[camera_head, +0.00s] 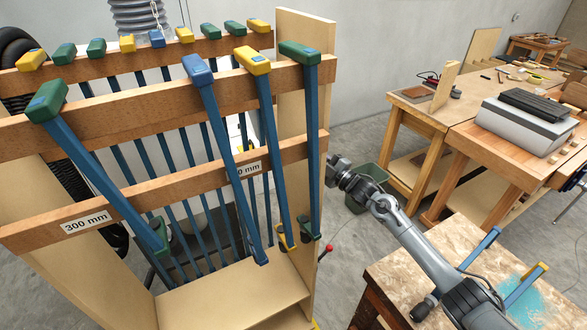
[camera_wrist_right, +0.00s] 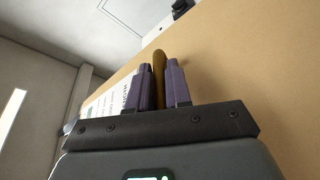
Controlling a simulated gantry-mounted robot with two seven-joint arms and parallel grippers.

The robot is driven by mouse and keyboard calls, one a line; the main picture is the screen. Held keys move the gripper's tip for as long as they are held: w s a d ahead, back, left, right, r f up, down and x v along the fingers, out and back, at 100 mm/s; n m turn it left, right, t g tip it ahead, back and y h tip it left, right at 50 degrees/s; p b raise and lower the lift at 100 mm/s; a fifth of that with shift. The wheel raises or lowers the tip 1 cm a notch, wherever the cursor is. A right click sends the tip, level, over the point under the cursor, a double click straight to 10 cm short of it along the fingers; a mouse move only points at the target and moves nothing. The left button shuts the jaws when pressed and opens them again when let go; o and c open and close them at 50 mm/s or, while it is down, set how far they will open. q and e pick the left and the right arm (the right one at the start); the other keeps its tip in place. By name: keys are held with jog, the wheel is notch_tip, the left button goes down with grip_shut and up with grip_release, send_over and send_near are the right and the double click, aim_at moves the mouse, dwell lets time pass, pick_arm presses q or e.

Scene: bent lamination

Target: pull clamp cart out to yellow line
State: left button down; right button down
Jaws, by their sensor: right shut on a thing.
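The clamp cart (camera_head: 290,165) is a tall wooden rack on the left of the head view, hung with blue bar clamps that have green, blue and yellow ends. My right gripper (camera_head: 335,168) is at the cart's right side panel. In the right wrist view, my right gripper's two fingers (camera_wrist_right: 158,88) are shut on a thin brown upright piece (camera_wrist_right: 158,75) against the tan panel (camera_wrist_right: 240,70). A small bit of yellow (camera_head: 315,324) shows on the floor at the cart's foot; I cannot tell if it is the yellow line. My left gripper is not in view.
A workbench with a clamp-strewn, blue-stained top (camera_head: 400,285) stands at the lower right, close to my right arm. A green bin (camera_head: 368,175) sits behind my gripper. More benches (camera_head: 450,120) stand at the right. Grey floor (camera_head: 345,240) is open between cart and bench.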

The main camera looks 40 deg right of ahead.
jog(key=shift+d+r+n+y, duration=0.2)
jog(key=shift+r+n+y, duration=0.1)
jog(key=shift+r, duration=0.2)
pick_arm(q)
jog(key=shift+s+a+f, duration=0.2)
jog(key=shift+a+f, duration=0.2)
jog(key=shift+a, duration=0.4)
pick_arm(e)
jog(key=shift+d, duration=0.1)
jog(key=c, duration=1.3)
grip_release()
jog(key=shift+o, duration=0.8)
jog(key=shift+w+d+b, duration=0.1)
jog(key=shift+d+b, duration=0.05)
jog(key=shift+b, duration=0.15)
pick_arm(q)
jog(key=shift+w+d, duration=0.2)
pick_arm(e)
jog(key=shift+f, duration=0.1)
